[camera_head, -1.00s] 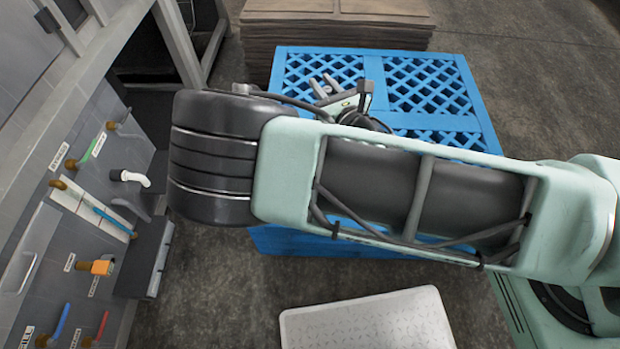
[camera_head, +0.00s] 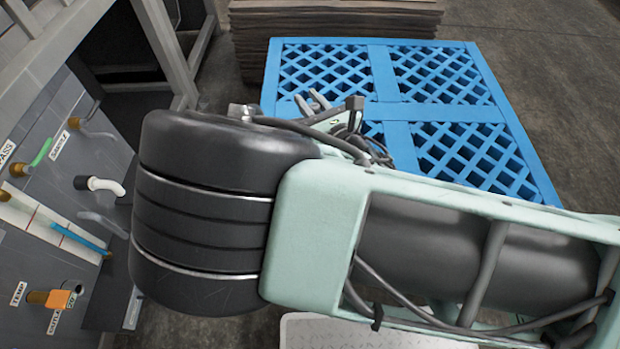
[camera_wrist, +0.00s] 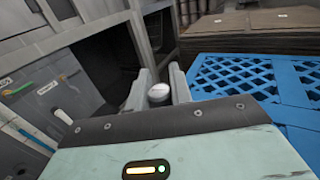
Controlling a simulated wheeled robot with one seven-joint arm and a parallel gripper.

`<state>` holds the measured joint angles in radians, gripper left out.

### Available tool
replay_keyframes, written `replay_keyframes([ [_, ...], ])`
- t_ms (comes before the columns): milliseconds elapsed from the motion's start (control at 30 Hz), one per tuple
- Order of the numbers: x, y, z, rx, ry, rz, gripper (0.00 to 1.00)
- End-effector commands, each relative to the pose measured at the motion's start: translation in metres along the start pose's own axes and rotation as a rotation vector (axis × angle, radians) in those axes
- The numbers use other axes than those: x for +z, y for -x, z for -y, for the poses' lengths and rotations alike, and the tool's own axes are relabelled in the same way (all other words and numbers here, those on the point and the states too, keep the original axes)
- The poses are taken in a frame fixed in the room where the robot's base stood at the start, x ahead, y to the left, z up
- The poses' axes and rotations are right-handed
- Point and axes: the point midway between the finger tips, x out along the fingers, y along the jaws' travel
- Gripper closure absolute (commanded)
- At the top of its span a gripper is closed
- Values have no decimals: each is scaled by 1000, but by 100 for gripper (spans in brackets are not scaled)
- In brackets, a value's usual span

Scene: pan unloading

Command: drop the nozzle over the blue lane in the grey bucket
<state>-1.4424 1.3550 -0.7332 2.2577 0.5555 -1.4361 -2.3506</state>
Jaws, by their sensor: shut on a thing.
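My gripper (camera_wrist: 159,84) shows in the wrist view with its two grey fingers on either side of a pale grey round piece (camera_wrist: 159,94), shut on it. The piece looks like the nozzle, seen from its end. In the head view only the fingertips of my gripper (camera_head: 312,101) show beyond my arm, in front of the blue pallet, and the held piece cannot be made out. I cannot make out a grey bucket or a lane in one in either view.
A blue lattice pallet (camera_head: 388,75) stands beyond my arm, with stacked brown boards (camera_head: 335,25) behind. A grey wall panel at left carries a white bent spout (camera_head: 105,186), a green handle (camera_head: 41,152) and an orange fitting (camera_head: 60,299). A pale mat (camera_head: 370,333) lies below my arm.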

Motion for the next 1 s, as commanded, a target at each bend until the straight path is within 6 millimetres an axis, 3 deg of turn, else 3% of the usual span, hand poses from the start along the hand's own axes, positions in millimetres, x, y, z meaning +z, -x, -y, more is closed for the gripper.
replay_keyframes([
  [400, -49, 0, 0, -1, -1, 1, 100],
  [767, -51, 0, 0, 0, 0, 1, 100],
  [800, -51, 0, 0, 0, 0, 1, 70],
  [867, -51, 0, 0, 0, 0, 1, 54],
  [1000, -51, 0, 0, 0, 0, 0, 53],
])
